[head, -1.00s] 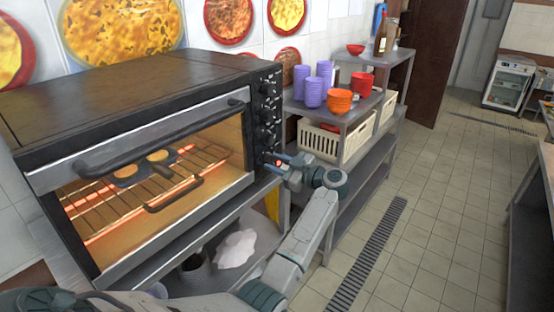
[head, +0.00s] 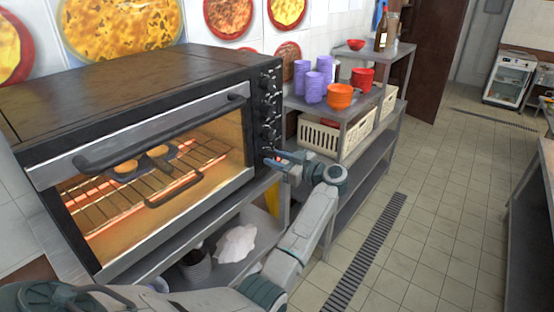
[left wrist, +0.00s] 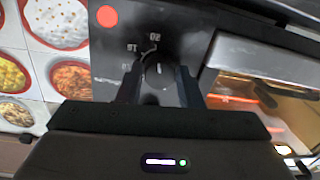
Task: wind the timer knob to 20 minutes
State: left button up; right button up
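The timer knob (left wrist: 159,76) is a dark round knob on the oven's black control panel, with a light pointer line and printed numbers around it, 20 above and 15 to the upper left. In the left wrist view the pointer stands close to upright, roughly toward the 20. My left gripper (left wrist: 160,92) has one finger on each side of the knob and appears shut on it. In the head view my left gripper (head: 277,162) is at the lowest part of the panel, and the knob is hidden there. My right gripper is not in view.
The oven (head: 150,85) has a glass door with a handle and a glowing rack inside holding a tray of food. A red round spot (left wrist: 107,16) is on the panel. To the right, a shelf unit (head: 365,110) holds purple cups, orange and red bowls, and cream baskets. The tiled floor is clear.

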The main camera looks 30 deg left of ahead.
pick_arm(q)
jog(key=o, duration=0.3)
jog(key=shift+o, duration=0.2)
jog(key=shift+d, duration=0.15)
jog(key=d+b, duration=0.5)
jog(key=d, duration=0.5)
jog(key=shift+s+d+b, duration=0.15)
jog(key=shift+d+b, duration=0.1)
jog(key=shift+b, duration=0.1)
